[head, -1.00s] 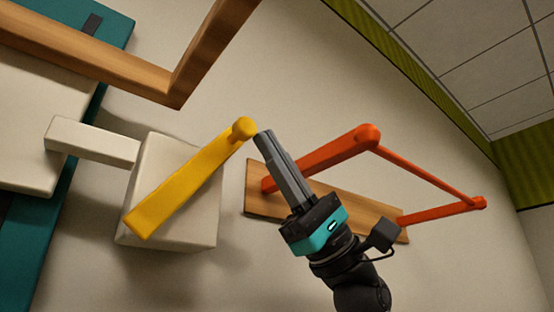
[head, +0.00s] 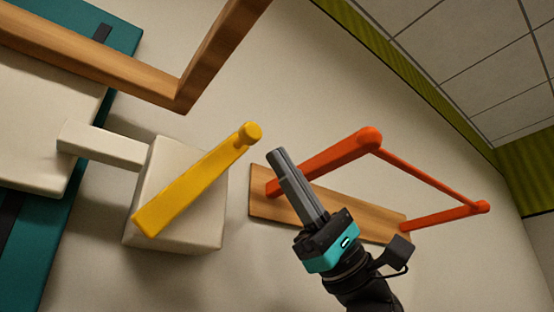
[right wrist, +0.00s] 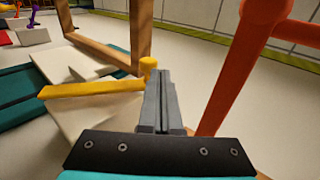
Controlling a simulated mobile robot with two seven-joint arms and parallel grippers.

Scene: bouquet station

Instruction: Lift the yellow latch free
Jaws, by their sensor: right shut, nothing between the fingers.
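The yellow latch (head: 190,186) is a bar with a round knob at its upper right end, lying slanted across a cream block (head: 201,214) in the head view. In the right wrist view the latch (right wrist: 92,88) runs sideways, with its knob just left of my fingers. My right gripper (head: 276,152) is shut and empty. Its fingertips are a little right of and below the knob, with a visible gap between them in the head view. The wrist view shows both fingers (right wrist: 160,74) pressed together. My left gripper is not in view.
A red-orange rail (head: 330,162) on a wooden board (head: 350,219) stands close right of my right gripper. A wooden frame (head: 95,62) crosses the upper left. A cream bar (head: 102,145) joins the block to a cream panel (head: 45,125) on a teal base (head: 30,255).

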